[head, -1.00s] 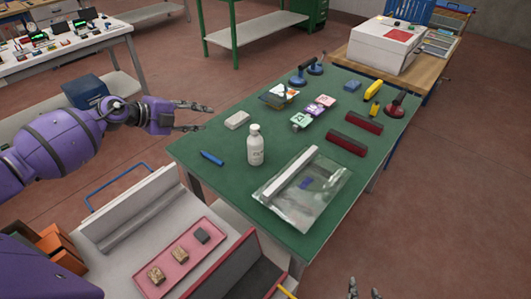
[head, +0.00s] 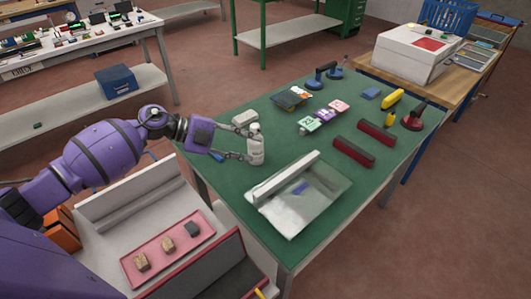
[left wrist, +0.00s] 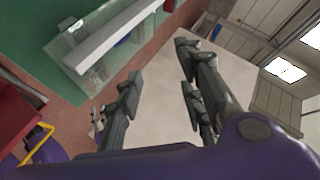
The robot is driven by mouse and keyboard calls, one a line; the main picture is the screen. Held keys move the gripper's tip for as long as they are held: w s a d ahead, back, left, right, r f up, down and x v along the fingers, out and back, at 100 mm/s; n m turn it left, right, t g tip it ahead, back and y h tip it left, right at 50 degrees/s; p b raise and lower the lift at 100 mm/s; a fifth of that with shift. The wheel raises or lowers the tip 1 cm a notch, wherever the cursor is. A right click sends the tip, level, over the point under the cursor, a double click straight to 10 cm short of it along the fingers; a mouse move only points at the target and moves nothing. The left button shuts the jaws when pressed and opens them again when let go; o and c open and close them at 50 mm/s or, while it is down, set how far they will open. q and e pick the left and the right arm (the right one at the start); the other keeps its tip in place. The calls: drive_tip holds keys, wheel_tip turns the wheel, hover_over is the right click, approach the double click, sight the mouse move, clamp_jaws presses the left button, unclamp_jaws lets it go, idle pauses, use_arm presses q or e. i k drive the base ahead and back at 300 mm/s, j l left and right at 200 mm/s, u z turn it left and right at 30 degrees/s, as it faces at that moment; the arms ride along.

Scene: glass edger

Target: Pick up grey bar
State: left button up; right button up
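Several things could pass as the grey bar. A pale grey block (head: 245,118) lies at the left of the green bench, just behind the white bottle (head: 255,148). A long pale bar (head: 286,178) lies along a clear bag; it also shows in the left wrist view (left wrist: 108,32). A dark grey block (head: 192,229) sits in the pink tray. My left gripper (head: 248,145) is open, its fingers at the bottle and close to the pale block; contact cannot be told. In the left wrist view the fingers (left wrist: 158,68) stand apart. My right gripper is not clearly visible.
The green bench (head: 310,155) also holds dark red bars (head: 353,150), suction cups, coloured cards (head: 322,115) and yellow items (head: 392,101). The pink tray (head: 128,262) rests on the machine below my left arm. The bench's front right area is clear.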

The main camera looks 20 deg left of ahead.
sight(261, 194)
drive_tip(key=k+l, duration=0.15)
drive_tip(key=l, duration=0.25)
drive_tip(key=k+l, duration=0.15)
drive_tip(key=l, duration=0.2)
drive_tip(key=k+l, duration=0.15)
drive_tip(key=l, duration=0.25)
